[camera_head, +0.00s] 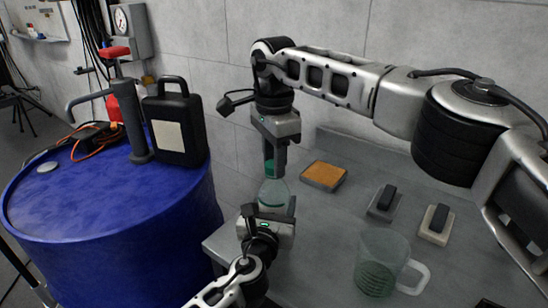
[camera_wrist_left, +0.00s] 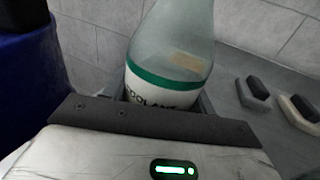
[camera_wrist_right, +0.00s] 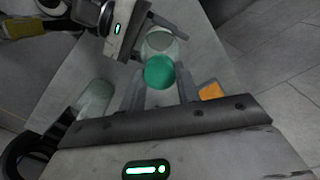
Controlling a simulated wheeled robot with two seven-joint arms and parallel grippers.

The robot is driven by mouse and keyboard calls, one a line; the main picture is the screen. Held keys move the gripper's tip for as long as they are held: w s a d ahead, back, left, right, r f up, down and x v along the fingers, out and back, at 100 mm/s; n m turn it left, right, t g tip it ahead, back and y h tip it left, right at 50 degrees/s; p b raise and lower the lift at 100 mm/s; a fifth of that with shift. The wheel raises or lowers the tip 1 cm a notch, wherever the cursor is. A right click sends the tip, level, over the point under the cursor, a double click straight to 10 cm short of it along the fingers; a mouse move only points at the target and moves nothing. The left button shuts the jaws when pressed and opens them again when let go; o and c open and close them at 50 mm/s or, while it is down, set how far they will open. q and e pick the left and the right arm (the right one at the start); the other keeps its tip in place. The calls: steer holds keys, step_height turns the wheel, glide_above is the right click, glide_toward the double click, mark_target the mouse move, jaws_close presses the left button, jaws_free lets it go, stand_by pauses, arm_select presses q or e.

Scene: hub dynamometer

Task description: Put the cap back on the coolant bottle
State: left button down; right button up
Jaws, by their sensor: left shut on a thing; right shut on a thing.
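The coolant bottle (camera_head: 273,193) is clear with a white label and green band; the left wrist view shows it close up (camera_wrist_left: 172,70). My left gripper (camera_head: 268,208) is shut around its body and holds it roughly upright at the bench's left end. The green cap (camera_head: 270,168) is between the fingers of my right gripper (camera_head: 275,160), which points down from above. The cap is right over the bottle's top; it also shows in the right wrist view (camera_wrist_right: 159,72), with the bottle behind it. I cannot tell whether cap and neck touch; the neck is hidden.
A blue drum (camera_head: 110,215) stands left, with a black jerrycan (camera_head: 176,130) and a red-handled pump (camera_head: 130,110) on it. The grey bench (camera_head: 310,240) bears an orange pad (camera_head: 324,174), two black-topped blocks (camera_head: 385,200) and a clear jug (camera_head: 382,262). A wall is behind.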

steer(key=m, duration=1.4)
steer(key=shift+m, duration=0.3)
steer(key=m, duration=1.2)
steer(key=o, duration=1.1)
steer(key=shift+o, duration=0.2)
step_height(320, 180, up, 7)
steer(key=shift+r, duration=0.2)
